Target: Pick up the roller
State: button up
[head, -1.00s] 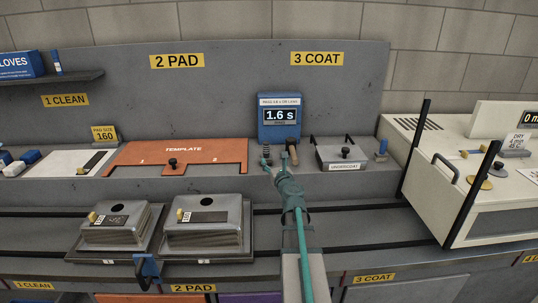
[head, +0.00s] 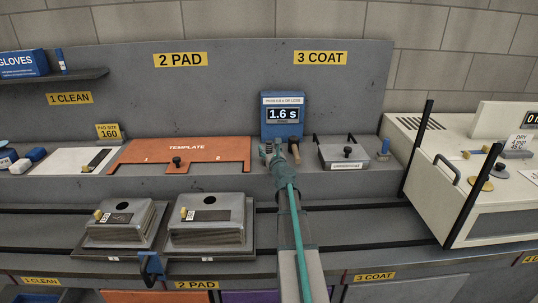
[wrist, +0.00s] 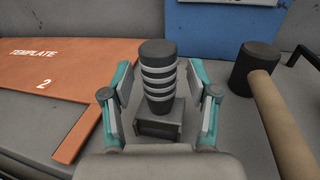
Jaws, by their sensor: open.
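A dark upright cylinder with pale rings (wrist: 158,78) stands on a small dark block (wrist: 160,122) in the wrist view. Beside it on the right is a tool with a dark cylindrical head (wrist: 254,66) and a tan handle (wrist: 284,118); its handle also shows in the head view (head: 294,151). No label shows which of the two is the roller. My gripper (wrist: 159,95) is open, with its teal-backed fingers on either side of the ringed cylinder and gaps showing. In the head view my gripper (head: 276,157) partly hides this spot.
The orange template (head: 187,152) lies to the left. The grey undercoat box (head: 344,154) is to the right. Two stacked metal blocks on trays (head: 207,254) stand at the front left.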

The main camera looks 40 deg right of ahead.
grip_shut()
jog(key=shift+r, duration=0.2)
